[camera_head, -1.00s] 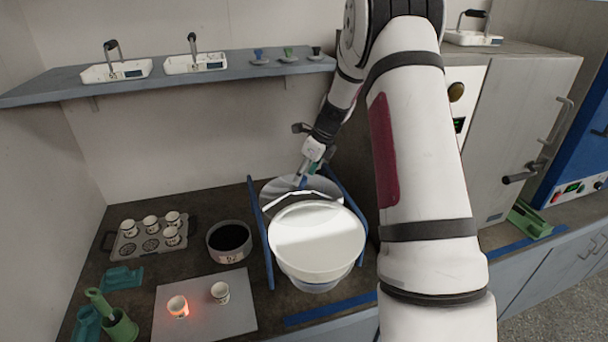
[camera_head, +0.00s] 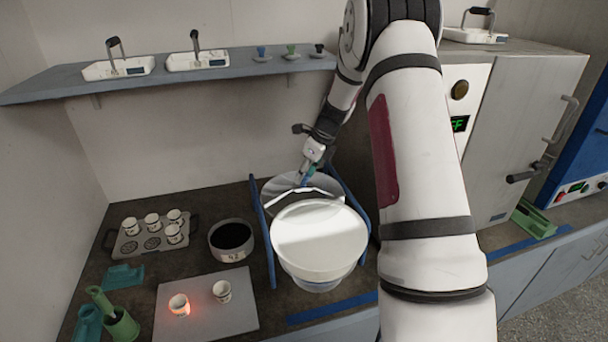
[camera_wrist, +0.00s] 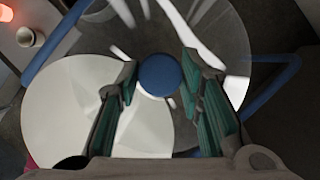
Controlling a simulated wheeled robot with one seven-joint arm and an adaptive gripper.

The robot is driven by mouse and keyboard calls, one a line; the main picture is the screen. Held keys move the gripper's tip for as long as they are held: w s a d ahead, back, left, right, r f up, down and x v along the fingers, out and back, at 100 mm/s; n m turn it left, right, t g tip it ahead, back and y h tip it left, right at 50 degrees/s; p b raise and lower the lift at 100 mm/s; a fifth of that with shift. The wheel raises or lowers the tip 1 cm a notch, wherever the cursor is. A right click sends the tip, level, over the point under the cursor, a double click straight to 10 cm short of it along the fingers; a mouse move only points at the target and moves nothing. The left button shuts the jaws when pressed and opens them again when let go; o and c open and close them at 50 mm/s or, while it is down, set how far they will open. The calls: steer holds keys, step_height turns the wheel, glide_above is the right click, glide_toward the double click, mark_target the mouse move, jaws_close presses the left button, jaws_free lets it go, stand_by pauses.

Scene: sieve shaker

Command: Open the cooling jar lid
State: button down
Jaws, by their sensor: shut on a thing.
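The cooling jar (camera_head: 320,270) stands on the counter between blue rails, with a broad white round top face. It also shows as a white disc in the wrist view (camera_wrist: 70,120). The clear round lid (camera_head: 283,187) is off-centre, behind and slightly left of the white top, and overlaps its back edge in the head view. I cannot tell whether it touches the jar. In the wrist view the lid (camera_wrist: 215,40) carries a round blue knob (camera_wrist: 159,75). My gripper (camera_wrist: 160,88) is shut on this knob, its green-padded fingers on either side. In the head view my gripper (camera_head: 306,175) is above the lid.
Left of the jar are a dark round pan (camera_head: 231,240), a rack with several cups (camera_head: 150,246) and a grey plate (camera_head: 210,316) with two cups, one glowing. A shelf (camera_head: 230,77) hangs above. An oven (camera_head: 525,120) stands to the right.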

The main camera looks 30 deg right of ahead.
mark_target(314, 184)
steer(key=w+b, duration=0.2)
steer(key=shift+w+d+f, duration=0.2)
steer(key=shift+w+d, duration=0.15)
steer(key=shift+w+d+r+b, duration=0.15)
steer(key=shift+w+d+b, duration=0.05)
steer(key=shift+w+b, duration=0.5)
steer(key=shift+s, duration=0.1)
steer(key=c, duration=1.1)
jaws_free()
steer(key=v, duration=1.2)
